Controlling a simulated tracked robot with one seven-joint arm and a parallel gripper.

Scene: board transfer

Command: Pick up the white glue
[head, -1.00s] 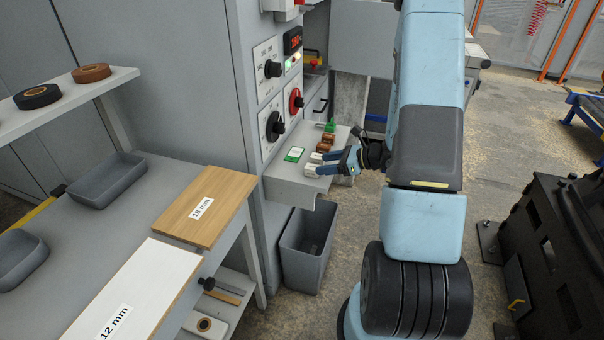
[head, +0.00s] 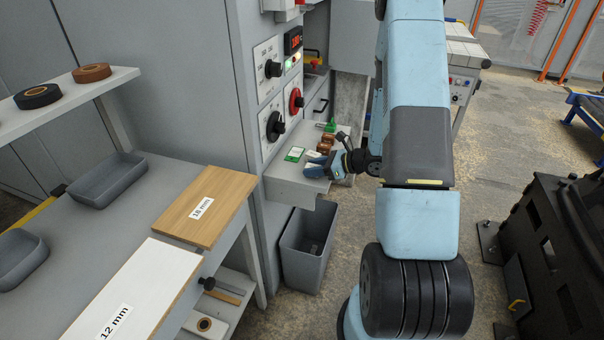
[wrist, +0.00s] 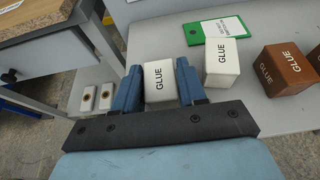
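Two white glue blocks stand on the grey shelf (head: 285,186). One white glue block (wrist: 160,76) is between the two fingers of my gripper (wrist: 158,72) in the wrist view, with a finger close along each side. I cannot tell whether the fingers press on it. The other white glue block (wrist: 221,70) stands just right of the right finger, apart from it. In the head view my gripper (head: 318,166) is low over the shelf's front edge and hides most of the white blocks.
Brown glue blocks (wrist: 287,70) stand to the right. A green-framed card (wrist: 216,30) lies behind the white blocks; a green item (head: 330,126) is at the shelf's far end. A grey bin (head: 305,240) is below. The panel with knobs (head: 271,125) rises beside the shelf.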

